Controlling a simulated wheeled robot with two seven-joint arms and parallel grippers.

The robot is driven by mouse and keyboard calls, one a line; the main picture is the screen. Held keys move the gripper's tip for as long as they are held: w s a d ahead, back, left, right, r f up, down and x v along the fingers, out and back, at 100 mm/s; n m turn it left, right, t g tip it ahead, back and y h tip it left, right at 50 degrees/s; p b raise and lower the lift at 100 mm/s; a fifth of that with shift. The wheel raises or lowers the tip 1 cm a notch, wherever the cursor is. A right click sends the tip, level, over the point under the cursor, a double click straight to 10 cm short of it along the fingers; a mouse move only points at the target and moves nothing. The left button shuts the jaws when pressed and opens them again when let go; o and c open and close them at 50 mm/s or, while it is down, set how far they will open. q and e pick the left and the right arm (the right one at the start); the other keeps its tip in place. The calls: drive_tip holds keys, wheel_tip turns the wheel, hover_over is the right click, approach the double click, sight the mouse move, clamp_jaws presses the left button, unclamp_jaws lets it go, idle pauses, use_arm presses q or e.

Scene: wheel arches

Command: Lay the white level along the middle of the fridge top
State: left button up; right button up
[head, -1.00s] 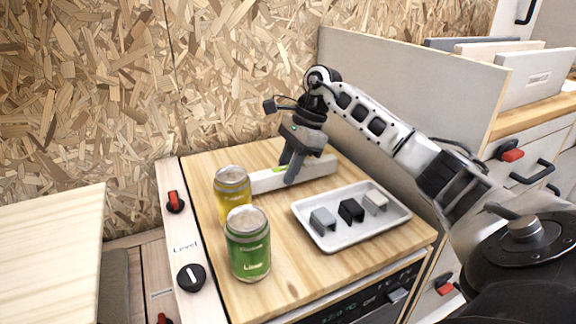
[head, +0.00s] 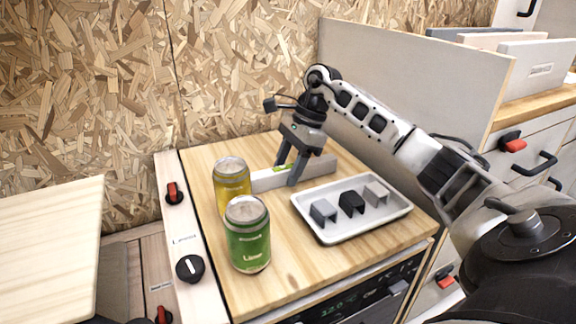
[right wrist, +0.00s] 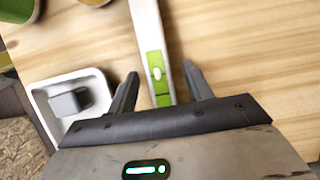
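The white level (head: 320,167) lies on the wooden fridge top (head: 292,262), towards its back; its left end reaches behind the yellow can. My right gripper (head: 286,174) is over the level with a finger on each side. In the right wrist view the level (right wrist: 146,28), with its green vial part, runs between the open fingers (right wrist: 160,69), with a gap to each. My left gripper is not in view.
A yellow can (head: 232,180) and a green can (head: 248,240) stand at the left of the top. A white tray (head: 335,237) with three small blocks lies in front of the level. A tall panel (head: 420,88) borders the right back.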

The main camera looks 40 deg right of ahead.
use_arm(q)
drive_tip(key=p, duration=0.2)
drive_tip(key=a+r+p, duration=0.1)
drive_tip(key=p, duration=0.1)
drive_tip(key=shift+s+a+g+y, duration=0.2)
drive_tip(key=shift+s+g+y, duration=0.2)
use_arm(e)
drive_tip(key=v, duration=1.6)
drive_tip(key=shift+f, duration=0.15)
